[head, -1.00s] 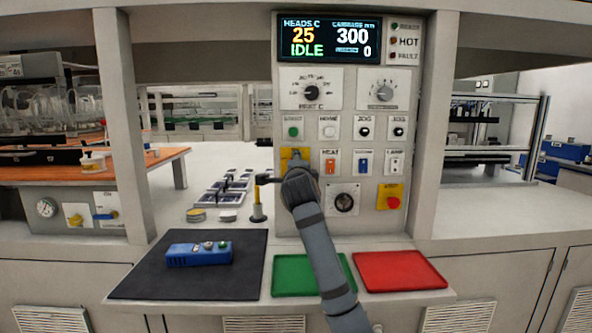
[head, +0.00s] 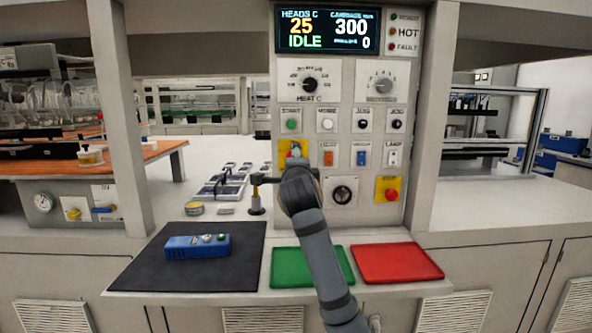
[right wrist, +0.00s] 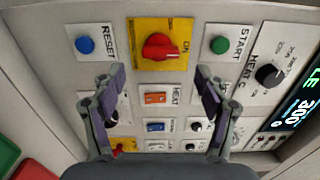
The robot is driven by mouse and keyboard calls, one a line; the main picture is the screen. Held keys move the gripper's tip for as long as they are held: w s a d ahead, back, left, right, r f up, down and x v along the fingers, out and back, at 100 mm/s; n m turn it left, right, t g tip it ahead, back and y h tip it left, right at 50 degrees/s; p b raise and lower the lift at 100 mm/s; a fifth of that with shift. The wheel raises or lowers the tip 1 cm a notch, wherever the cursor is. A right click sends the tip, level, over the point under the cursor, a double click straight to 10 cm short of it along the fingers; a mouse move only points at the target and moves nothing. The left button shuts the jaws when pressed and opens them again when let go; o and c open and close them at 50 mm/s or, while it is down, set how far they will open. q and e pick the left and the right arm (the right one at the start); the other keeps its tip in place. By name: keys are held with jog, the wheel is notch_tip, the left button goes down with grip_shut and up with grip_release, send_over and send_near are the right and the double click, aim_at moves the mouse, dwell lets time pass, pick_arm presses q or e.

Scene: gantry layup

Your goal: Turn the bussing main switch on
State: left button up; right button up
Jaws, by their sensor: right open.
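The main switch is a red rotary knob (right wrist: 158,46) on a yellow plate with an ON label, on the control panel. In the right wrist view it sits ahead of my right gripper (right wrist: 157,82), between the lines of its two fingers. The gripper is open and empty, with a visible gap to the knob. The exact angle of the knob's handle is hard to tell. In the head view the yellow plate (head: 284,148) is partly covered by my right gripper (head: 299,178), and the knob cannot be made out. My left gripper is not in view.
A blue RESET button (right wrist: 85,45) and green START button (right wrist: 219,45) flank the knob. The display (head: 328,29) reads IDLE. Green (head: 290,268) and red (head: 398,263) trays lie below.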

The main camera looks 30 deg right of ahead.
jog(key=v, duration=0.7)
dwell(0.3)
